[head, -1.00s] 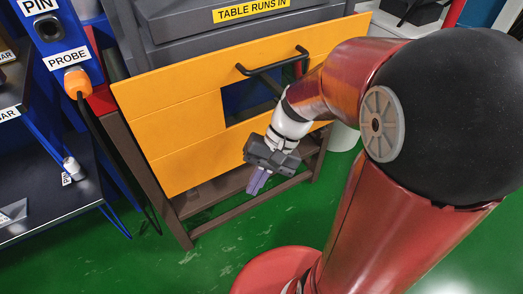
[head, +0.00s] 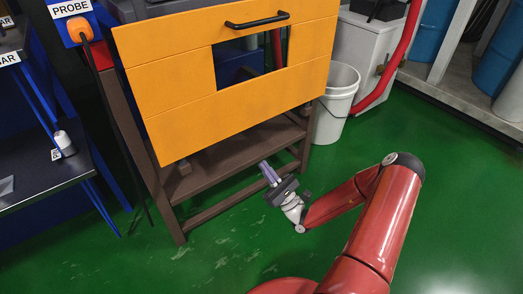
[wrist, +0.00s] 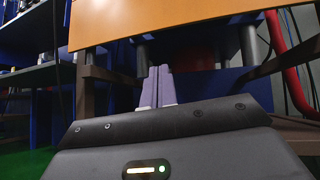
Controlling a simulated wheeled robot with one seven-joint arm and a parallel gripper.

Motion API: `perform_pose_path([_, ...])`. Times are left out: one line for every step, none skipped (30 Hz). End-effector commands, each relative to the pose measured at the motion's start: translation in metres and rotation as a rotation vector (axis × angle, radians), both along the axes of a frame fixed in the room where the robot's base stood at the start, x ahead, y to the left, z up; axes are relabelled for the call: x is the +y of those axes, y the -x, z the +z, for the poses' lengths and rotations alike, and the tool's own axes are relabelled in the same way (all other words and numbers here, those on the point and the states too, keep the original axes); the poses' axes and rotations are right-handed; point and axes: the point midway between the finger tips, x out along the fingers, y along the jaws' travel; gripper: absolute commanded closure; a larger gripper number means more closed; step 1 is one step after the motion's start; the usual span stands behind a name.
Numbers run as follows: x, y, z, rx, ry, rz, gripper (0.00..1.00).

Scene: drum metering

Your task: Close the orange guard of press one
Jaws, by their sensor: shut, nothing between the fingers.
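The orange guard (head: 185,105) is a wide panel with a rectangular window and a black bar handle (head: 257,20) near its top. It hangs at the front of the press, above a brown stand (head: 235,155). My gripper (head: 266,170) is low, in front of the stand and below the guard's bottom edge. Its purple fingers point up towards the stand, together and empty. In the wrist view the fingers (wrist: 157,85) are side by side, and the guard's lower edge (wrist: 170,25) spans above them. They appear apart from the guard. I cannot tell how far the guard stands open.
A white bucket (head: 335,105) stands right of the press, near a red pipe (head: 395,65) and a grey cabinet (head: 365,40). A dark bench (head: 40,165) and the orange probe holder (head: 83,27) are at left. The green floor (head: 450,180) at right is clear.

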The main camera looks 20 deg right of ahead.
Motion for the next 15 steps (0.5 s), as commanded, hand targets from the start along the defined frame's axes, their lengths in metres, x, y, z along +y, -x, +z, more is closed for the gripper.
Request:
perform_pose_path([-0.011, -0.002, -0.013, 0.011, -0.049, -0.056, 1.00])
perform_pose_path([-0.016, -0.003, -0.017, 0.014, -0.069, -0.080, 1.00])
perform_pose_path([-0.022, -0.004, -0.022, 0.020, -0.090, -0.109, 1.00])
perform_pose_path([-0.024, -0.005, -0.024, 0.024, -0.102, -0.124, 1.00])
perform_pose_path([-0.026, -0.005, -0.026, 0.026, -0.111, -0.134, 1.00])
perform_pose_path([-0.028, -0.006, -0.026, 0.027, -0.119, -0.144, 1.00])
perform_pose_path([-0.029, -0.007, -0.025, 0.028, -0.122, -0.148, 1.00])
perform_pose_path([-0.029, -0.009, -0.024, 0.028, -0.123, -0.150, 1.00])
perform_pose_path([-0.028, -0.011, -0.021, 0.027, -0.122, -0.150, 1.00])
perform_pose_path([-0.027, -0.013, -0.019, 0.027, -0.122, -0.149, 1.00])
perform_pose_path([-0.026, -0.016, -0.016, 0.027, -0.122, -0.149, 1.00])
perform_pose_path([-0.024, -0.020, -0.011, 0.026, -0.120, -0.148, 1.00])
perform_pose_path([-0.023, -0.024, -0.007, 0.025, -0.120, -0.147, 1.00])
perform_pose_path([-0.022, -0.028, -0.003, 0.025, -0.120, -0.148, 1.00])
perform_pose_path([-0.019, -0.034, 0.003, 0.026, -0.119, -0.146, 1.00])
